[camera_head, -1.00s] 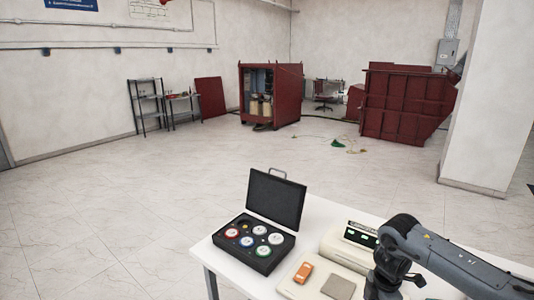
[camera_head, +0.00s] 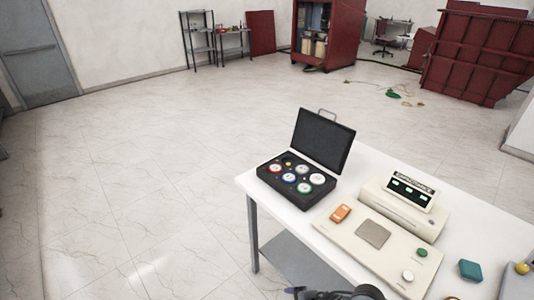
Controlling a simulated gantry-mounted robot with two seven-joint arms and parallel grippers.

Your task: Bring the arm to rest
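A dark part of one of my arms (camera_head: 355,293) shows at the bottom edge in the head view, below the front of the white table. Most of that arm is cut off by the frame, and I cannot tell which arm it is. No gripper fingers can be made out, and nothing held is visible. The table top near the instruments is clear of my arms.
The white table (camera_head: 252,180) bears an open black case (camera_head: 262,171) with several coloured round pieces, a beige device (camera_head: 335,231) with a display, an orange item (camera_head: 341,213) and a teal block (camera_head: 471,269). Red cabinets (camera_head: 325,35) stand far behind; open floor lies left.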

